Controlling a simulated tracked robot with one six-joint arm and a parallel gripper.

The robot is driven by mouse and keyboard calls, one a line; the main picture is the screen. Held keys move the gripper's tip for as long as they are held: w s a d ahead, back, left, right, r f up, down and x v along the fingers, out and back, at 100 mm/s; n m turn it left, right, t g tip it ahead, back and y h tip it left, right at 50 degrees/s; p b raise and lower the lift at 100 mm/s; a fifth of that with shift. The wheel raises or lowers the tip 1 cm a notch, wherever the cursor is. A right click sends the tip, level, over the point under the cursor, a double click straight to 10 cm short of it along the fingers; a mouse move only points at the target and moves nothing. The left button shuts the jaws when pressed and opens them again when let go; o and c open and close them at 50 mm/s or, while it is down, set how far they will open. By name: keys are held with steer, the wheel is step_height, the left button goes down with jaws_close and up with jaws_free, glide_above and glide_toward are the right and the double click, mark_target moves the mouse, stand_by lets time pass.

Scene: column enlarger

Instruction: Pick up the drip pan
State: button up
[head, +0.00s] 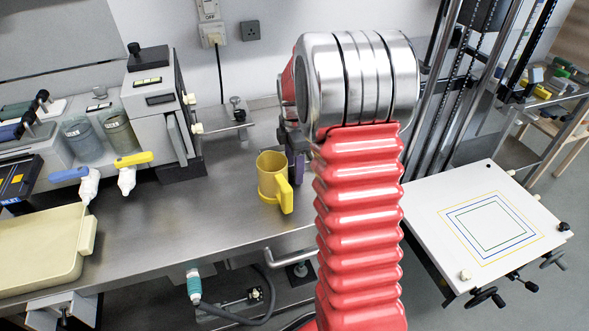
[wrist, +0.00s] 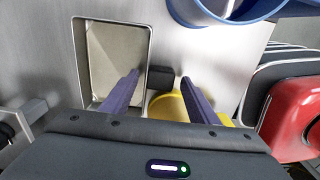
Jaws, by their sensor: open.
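What looks like the drip pan (wrist: 112,45) is a shallow rectangular pan with a grey rim and beige floor, left of centre in the wrist view. A short black block (wrist: 160,78), seemingly its handle, sticks out from its right side. My gripper (wrist: 160,80) is open and empty, its two purple fingers on either side of that black block in the picture. I cannot tell how far beyond the fingertips the block is. In the head view my gripper (head: 298,168) is mostly behind my red arm, low over the bench, and this pan is hidden.
A yellow mug (head: 270,180) stands close by my gripper; yellow also shows beneath the fingers in the wrist view (wrist: 165,106). A round blue vessel (wrist: 215,12) is at the upper right there. A large cream tray (head: 40,245) lies at the left on the steel bench (head: 170,235).

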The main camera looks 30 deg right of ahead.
step_height(320, 180, up, 11)
stand_by(0.4)
steer(key=shift+f, duration=0.1)
stand_by(0.3)
steer(key=s+a+r+m, duration=0.1)
steer(key=a, duration=0.1)
steer(key=s+a+r+m, duration=0.1)
steer(key=a+r, duration=0.1)
steer(key=s+a+r+m+t, duration=0.1)
steer(key=a, duration=0.1)
steer(key=shift+s+a+r, duration=0.2)
steer(key=shift+a, duration=0.1)
steer(key=s+a+m+t, duration=0.4)
steer(key=s+a+m, duration=0.8)
steer(key=s+a, duration=0.4)
steer(key=s, duration=0.2)
steer(key=shift+s+r+t, duration=0.3)
steer(key=shift+s+r, duration=0.1)
steer(key=shift+o, duration=0.5)
